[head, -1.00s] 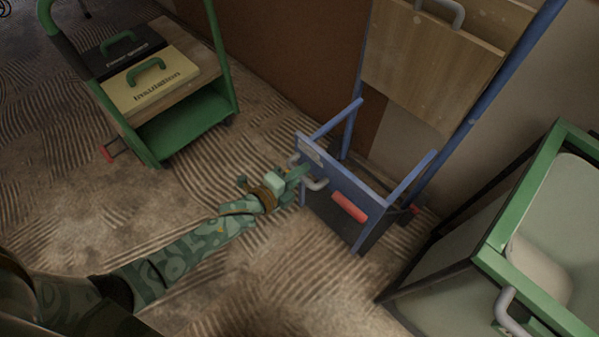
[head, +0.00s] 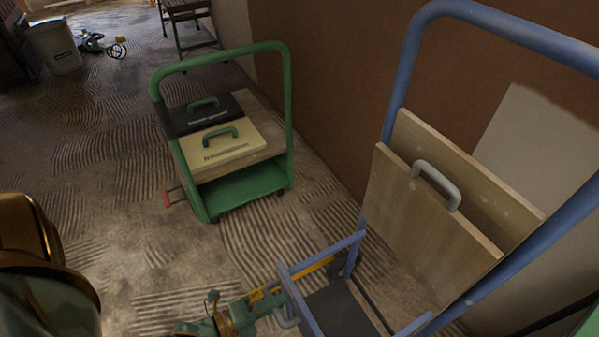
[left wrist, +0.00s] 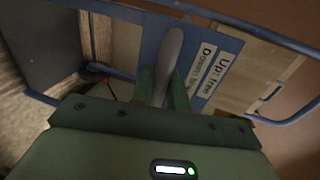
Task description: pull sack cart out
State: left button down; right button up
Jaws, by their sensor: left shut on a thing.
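The sack cart (head: 376,185) is a blue tube frame at the right of the head view, carrying wooden boards. Its low front is cut off by the bottom edge. My left gripper (head: 270,308) is at that front, low in the head view. In the left wrist view its fingers (left wrist: 163,88) are shut on a grey handle (left wrist: 173,50) on the cart's blue front panel (left wrist: 153,38). A white label (left wrist: 209,72) beside the handle reads "Up: free" and a partly legible "Down" line. My right gripper is not in view.
A green trolley (head: 286,110) with a black case (head: 185,121) and a cream case (head: 226,147) stands left of the cart. A brown wall (head: 315,75) runs behind both. A bucket (head: 55,48) and step stool (head: 187,12) stand far back. The ribbed floor at left is clear.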

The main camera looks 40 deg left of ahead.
pick_arm(q)
jog(key=s, duration=0.1)
jog(key=s+a, duration=0.1)
jog(key=s, duration=0.2)
jog(key=shift+s+a+f, duration=0.1)
jog(key=shift+s+a, duration=0.05)
jog(key=shift+a, duration=0.1)
jog(key=c, duration=1.4)
grip_release()
jog(key=shift+s, duration=0.15)
jog(key=shift+c, duration=0.2)
jog(key=shift+a, duration=0.1)
